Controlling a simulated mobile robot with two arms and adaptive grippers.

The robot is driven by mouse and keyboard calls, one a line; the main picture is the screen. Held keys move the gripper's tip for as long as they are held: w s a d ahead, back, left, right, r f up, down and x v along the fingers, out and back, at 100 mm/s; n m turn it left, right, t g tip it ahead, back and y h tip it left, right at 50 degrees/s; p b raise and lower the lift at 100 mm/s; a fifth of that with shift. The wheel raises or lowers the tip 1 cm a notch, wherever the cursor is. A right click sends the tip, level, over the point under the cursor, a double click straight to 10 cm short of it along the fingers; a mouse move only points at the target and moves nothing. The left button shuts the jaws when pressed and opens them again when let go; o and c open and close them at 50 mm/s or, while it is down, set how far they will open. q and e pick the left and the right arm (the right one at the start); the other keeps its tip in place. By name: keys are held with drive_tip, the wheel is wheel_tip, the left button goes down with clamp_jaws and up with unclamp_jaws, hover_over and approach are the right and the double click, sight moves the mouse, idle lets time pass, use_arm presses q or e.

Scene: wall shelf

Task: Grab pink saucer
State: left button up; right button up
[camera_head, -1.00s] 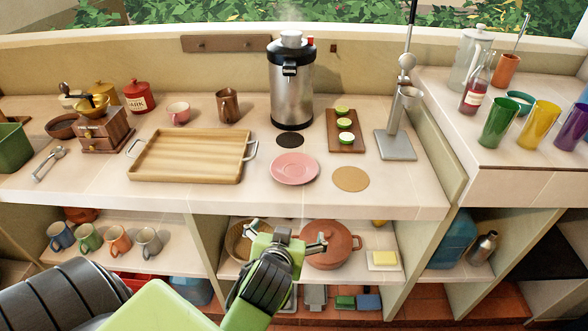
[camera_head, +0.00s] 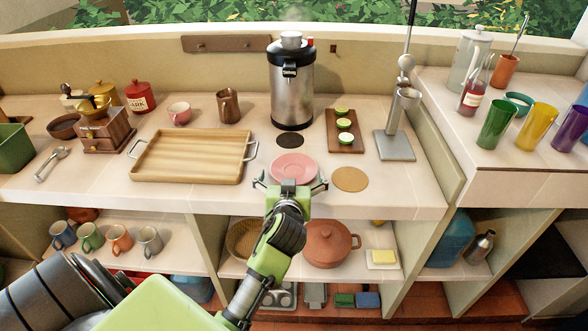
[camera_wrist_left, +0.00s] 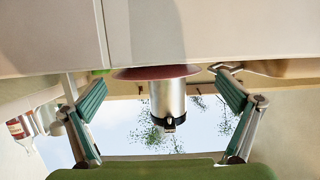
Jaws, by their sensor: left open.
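The pink saucer (camera_head: 294,166) lies flat on the countertop near its front edge, in front of the steel dispenser. My left gripper (camera_head: 291,181) is open and empty at the counter's front edge, just on the near side of the saucer, its fingers spread to either side. In the left wrist view the saucer (camera_wrist_left: 156,72) shows edge-on between and beyond the open fingers (camera_wrist_left: 165,115). I cannot tell whether the gripper touches it. My right gripper is not in view.
A wooden tray (camera_head: 188,178) stands left of the saucer, and a round cork coaster (camera_head: 350,179) lies to its right. The steel dispenser (camera_head: 291,90) stands behind, with a dark coaster (camera_head: 290,140) before it. A board with lime halves (camera_head: 333,122) is behind right. Shelves with a pot (camera_head: 325,240) lie below.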

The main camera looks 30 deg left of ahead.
sight(294, 161)
use_arm(q)
drive_tip(key=x, duration=0.1)
drive_tip(key=p+x, duration=0.1)
drive_tip(key=x, duration=0.1)
drive_tip(key=shift+w+r, duration=0.15)
drive_tip(key=shift+w, duration=0.3)
drive_tip(key=shift+w+a+f, duration=0.25)
drive_tip(key=shift+w, duration=0.15)
drive_tip(key=c, duration=1.2)
drive_tip(key=shift+c, duration=0.2)
drive_tip(key=shift+r, duration=0.1)
